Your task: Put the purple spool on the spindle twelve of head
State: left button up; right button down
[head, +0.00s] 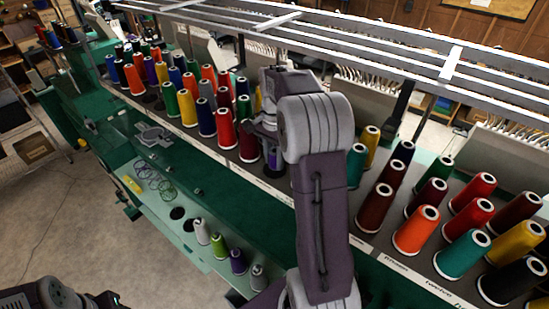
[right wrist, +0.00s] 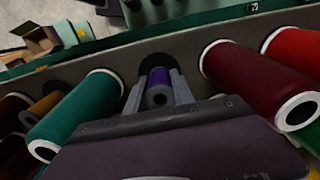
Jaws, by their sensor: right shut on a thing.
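The purple spool (head: 273,158) shows in the head view under my right gripper (head: 266,128), partly hidden by it and by my arm. In the right wrist view the purple spool (right wrist: 160,87) is between the two grey fingers, and the gripper is shut on it. A dark round spindle base (right wrist: 157,63) lies right at its far end. I cannot tell whether the spool touches this base, and the spindle itself is hidden. My left arm shows only in the lower left corner of the head view, its gripper (head: 110,300) barely at the edge.
A dark red spool (head: 249,142) and a teal spool (head: 355,165) flank the spot; they show in the right wrist view as dark red (right wrist: 255,78) and teal (right wrist: 75,112). Rows of spools crowd the rack. A lower green shelf (head: 215,283) holds several small spools. Rails (head: 350,40) run above.

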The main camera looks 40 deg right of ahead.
jog(key=shift+s+a, duration=0.1)
jog(key=shift+s, duration=0.05)
jog(key=shift+f, duration=0.3)
jog(key=c, duration=1)
grip_release()
jog(key=shift+r, duration=0.3)
notch_tip(320, 180, up, 9)
jog(key=shift+f+b, duration=0.2)
jog(key=shift+b, duration=0.65)
